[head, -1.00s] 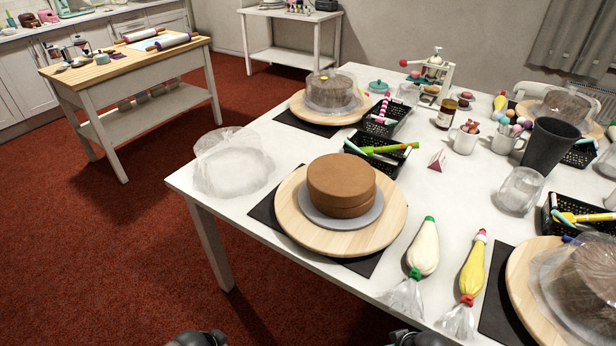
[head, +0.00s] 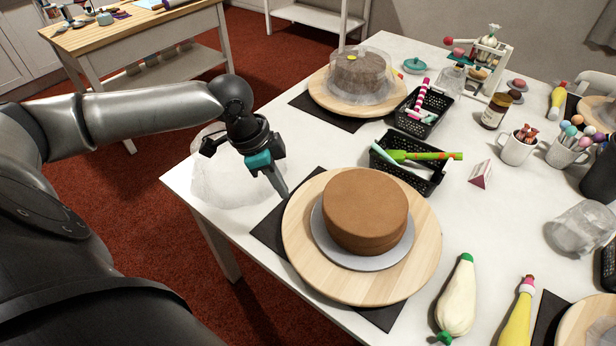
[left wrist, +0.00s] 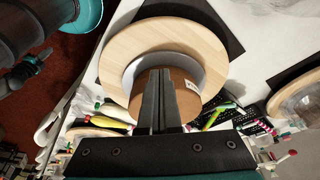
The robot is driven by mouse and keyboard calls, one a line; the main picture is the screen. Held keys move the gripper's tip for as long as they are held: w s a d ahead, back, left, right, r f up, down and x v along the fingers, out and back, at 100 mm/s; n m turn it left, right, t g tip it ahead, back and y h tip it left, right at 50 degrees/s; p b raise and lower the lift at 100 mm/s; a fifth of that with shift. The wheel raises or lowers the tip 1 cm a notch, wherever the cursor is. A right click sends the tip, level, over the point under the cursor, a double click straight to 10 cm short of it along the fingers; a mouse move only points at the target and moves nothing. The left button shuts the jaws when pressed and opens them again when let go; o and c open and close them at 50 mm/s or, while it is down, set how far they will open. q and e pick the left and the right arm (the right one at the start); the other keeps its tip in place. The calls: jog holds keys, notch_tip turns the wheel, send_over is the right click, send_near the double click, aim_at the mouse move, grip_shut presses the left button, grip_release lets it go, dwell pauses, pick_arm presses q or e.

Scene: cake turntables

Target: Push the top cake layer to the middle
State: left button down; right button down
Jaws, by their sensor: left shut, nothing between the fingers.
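The brown two-layer cake (head: 365,205) sits on a grey disc (head: 347,256) on a round wooden turntable (head: 300,230). In the head view the top layer covers most of the lower one, and I cannot tell exactly how far it is off centre. My left gripper (head: 284,194) is shut and empty. It points down beside the turntable's left rim, apart from the cake. In the left wrist view its closed fingers (left wrist: 162,100) hide part of the cake (left wrist: 183,92). My right gripper is not in view.
A black mat (head: 268,232) lies under the turntable. A crumpled clear cover (head: 225,180) is on the table behind my left gripper. A black basket (head: 425,172) with a green tool stands behind the cake. A covered cake (head: 358,75) is at the back. Piping bags (head: 458,295) lie at front right.

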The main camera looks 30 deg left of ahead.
aim_at(323, 209)
pick_arm(q)
jog(key=b+x, duration=0.2)
jog(key=x, duration=0.6)
jog(key=shift+d+f, duration=0.15)
jog(key=shift+f, duration=0.15)
jog(key=shift+w+d+f, duration=0.2)
jog(key=shift+w+d, duration=0.25)
jog(key=shift+d, duration=0.1)
jog(key=shift+w+d+f, duration=0.25)
jog(key=shift+w+d, duration=0.25)
jog(key=shift+d, duration=0.05)
jog(key=shift+w+d, duration=0.4)
jog(key=shift+d, duration=0.1)
jog(key=shift+w+d+r+p, duration=0.2)
jog(key=shift+w+d+p, duration=0.25)
jog(key=shift+p, duration=0.1)
jog(key=shift+w+d, duration=0.1)
jog(key=shift+d, duration=0.1)
jog(key=shift+w+f, duration=0.1)
jog(key=shift+f, duration=0.05)
